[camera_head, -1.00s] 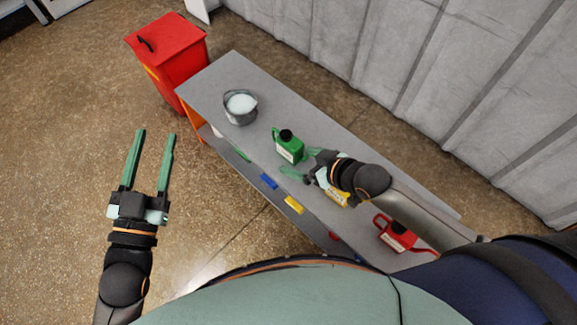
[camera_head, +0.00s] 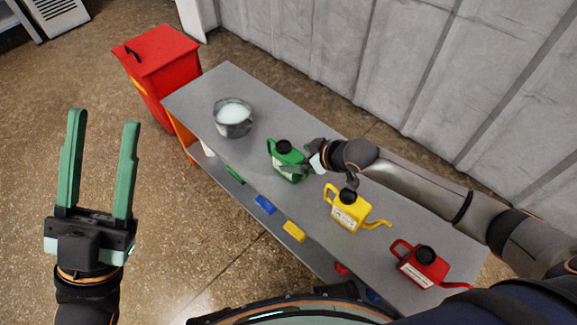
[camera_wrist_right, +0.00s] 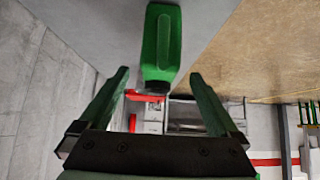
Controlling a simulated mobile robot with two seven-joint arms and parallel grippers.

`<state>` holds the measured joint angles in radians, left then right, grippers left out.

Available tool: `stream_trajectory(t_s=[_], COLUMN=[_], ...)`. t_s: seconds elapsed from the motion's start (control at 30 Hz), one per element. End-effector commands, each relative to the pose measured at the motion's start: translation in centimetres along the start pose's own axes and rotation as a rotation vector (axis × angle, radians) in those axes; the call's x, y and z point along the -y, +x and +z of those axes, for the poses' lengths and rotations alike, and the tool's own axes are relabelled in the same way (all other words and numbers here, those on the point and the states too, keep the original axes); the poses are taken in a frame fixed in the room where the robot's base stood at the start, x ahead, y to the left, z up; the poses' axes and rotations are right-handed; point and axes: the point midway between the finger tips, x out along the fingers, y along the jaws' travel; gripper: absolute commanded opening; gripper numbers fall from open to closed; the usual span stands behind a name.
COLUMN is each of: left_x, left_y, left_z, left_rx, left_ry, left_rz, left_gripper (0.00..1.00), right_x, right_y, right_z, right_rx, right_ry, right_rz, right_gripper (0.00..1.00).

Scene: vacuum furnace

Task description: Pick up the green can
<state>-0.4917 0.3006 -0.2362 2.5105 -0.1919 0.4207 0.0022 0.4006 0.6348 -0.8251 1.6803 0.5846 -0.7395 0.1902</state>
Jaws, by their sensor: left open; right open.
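The green can (camera_head: 284,164) with a black cap stands upright on the grey table (camera_head: 262,92), near its middle. My right gripper (camera_head: 303,158) is at the can's right side, with its open fingers pointing towards it. In the right wrist view, the green can (camera_wrist_right: 161,45) shows ahead and between the two fingertips (camera_wrist_right: 159,76). Whether the fingers touch the can is not clear. My left gripper (camera_head: 104,118) is open and empty, over the floor left of the table.
A yellow can (camera_head: 349,212) and a red can (camera_head: 420,264) stand to the right on the table. A grey bucket (camera_head: 232,121) stands to the left. A red bin (camera_head: 160,75) is beyond the table's left end. Small coloured blocks lie along the lower shelf.

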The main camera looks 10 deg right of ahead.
Motion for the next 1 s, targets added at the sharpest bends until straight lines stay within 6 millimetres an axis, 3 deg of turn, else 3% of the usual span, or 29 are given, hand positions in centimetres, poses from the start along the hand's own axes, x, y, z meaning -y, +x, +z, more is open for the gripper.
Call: stream_trajectory(t_s=[0.5,0.8,1.0], left_x=[-1.6,-1.7,-1.7], left_y=[-2.6,-2.6,-2.6], left_z=[2.8,2.8,2.8], left_rx=[0.017,0.019,0.020], left_ry=[-0.026,-0.022,-0.023], left_rz=[0.012,0.015,0.015], left_gripper=[0.50,0.50,0.50], right_x=[-0.1,-0.1,-0.1], right_y=[5.6,5.9,5.9], right_z=[0.0,-0.1,-0.1], right_rx=[0.000,0.000,0.000], right_ry=[-0.001,-0.001,-0.001], right_rz=[0.000,0.000,0.000], right_gripper=[0.97,0.97,0.75])
